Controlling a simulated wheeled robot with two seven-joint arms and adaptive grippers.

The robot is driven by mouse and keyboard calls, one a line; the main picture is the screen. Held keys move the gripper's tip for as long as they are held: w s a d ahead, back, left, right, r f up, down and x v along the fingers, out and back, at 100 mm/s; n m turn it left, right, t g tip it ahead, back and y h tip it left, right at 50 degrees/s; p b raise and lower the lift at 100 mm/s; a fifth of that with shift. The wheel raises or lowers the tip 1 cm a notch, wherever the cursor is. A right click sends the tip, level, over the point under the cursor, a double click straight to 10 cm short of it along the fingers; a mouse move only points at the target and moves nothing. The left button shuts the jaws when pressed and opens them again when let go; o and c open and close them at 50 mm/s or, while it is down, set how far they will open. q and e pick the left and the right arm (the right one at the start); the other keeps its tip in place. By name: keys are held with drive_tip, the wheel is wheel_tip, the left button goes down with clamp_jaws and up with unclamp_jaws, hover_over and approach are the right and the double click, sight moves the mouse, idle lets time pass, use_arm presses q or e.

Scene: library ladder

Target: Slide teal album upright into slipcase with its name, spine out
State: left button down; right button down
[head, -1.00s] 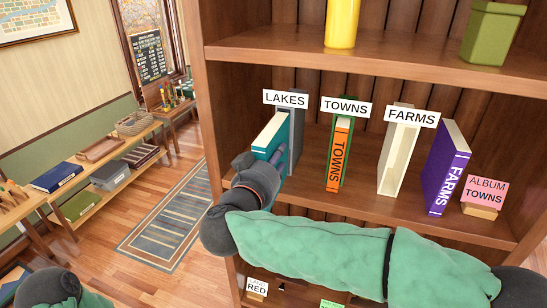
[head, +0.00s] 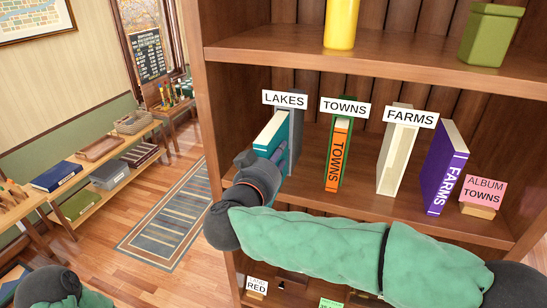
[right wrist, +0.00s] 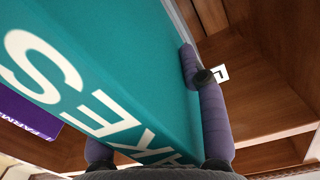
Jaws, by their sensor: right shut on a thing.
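The teal album (head: 268,144) stands about upright at the front of the grey slipcase (head: 297,132) under the LAKES label (head: 285,99). White page edges show on its top. In the right wrist view the album (right wrist: 120,60) fills much of the picture, with large white letters ending in "KES" on its outward face. My right gripper (head: 277,163) is shut on the album, one finger along its right side; the other finger is mostly hidden. How deep the album sits in the slipcase I cannot tell. My left gripper is out of view.
To the right stand the green TOWNS slipcase (head: 347,134) with an orange album (head: 338,160) in it, the empty cream FARMS slipcase (head: 398,150), a purple FARMS album (head: 446,170) and a pink ALBUM TOWNS card (head: 484,189). The upper shelf (head: 400,56) is above.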

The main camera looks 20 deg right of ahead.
drive_tip(key=p+x, duration=0.1)
drive_tip(key=x, duration=0.5)
drive_tip(key=shift+w+d+r+p, duration=0.15)
drive_tip(key=shift+w+r+p, duration=0.05)
drive_tip(key=shift+r+p, duration=0.2)
idle(2.1)
drive_tip(key=c, duration=0.6)
unclamp_jaws()
drive_tip(key=shift+s, duration=0.1)
drive_tip(key=shift+f, duration=0.1)
drive_tip(key=shift+f, duration=0.1)
drive_tip(key=v, duration=1.2)
drive_tip(key=shift+s, duration=0.1)
